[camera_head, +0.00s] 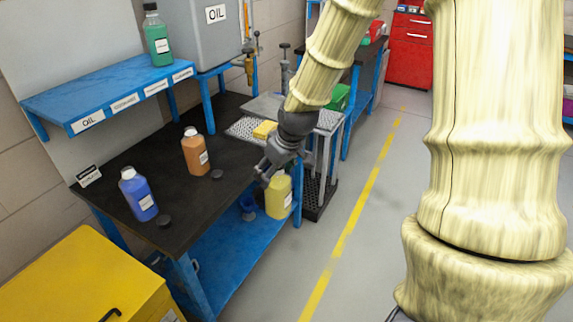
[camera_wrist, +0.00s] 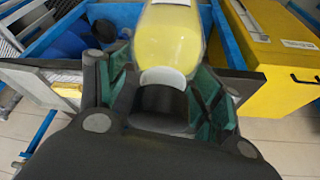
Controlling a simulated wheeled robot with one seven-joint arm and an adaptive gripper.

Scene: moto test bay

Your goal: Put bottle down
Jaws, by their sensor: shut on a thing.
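A yellow bottle (camera_head: 278,197) with a pale label hangs upright below my gripper (camera_head: 272,170), at the front right edge of the black worktable top (camera_head: 175,160). In the wrist view the yellow bottle (camera_wrist: 170,38) points away from me. Its dark cap end lies between the two green-padded fingers of my gripper (camera_wrist: 165,103), which is shut on it. In the head view the bottle shows against the table's front side and lower shelf; I cannot tell its exact distance from them.
A blue bottle (camera_head: 138,194), an orange bottle (camera_head: 195,152) and two black caps stand on the worktable. A green bottle (camera_head: 157,38) stands on the labelled blue shelf (camera_head: 105,95). A yellow cabinet (camera_head: 80,280) is at lower left. A dark blue container (camera_head: 247,207) sits on the lower shelf.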

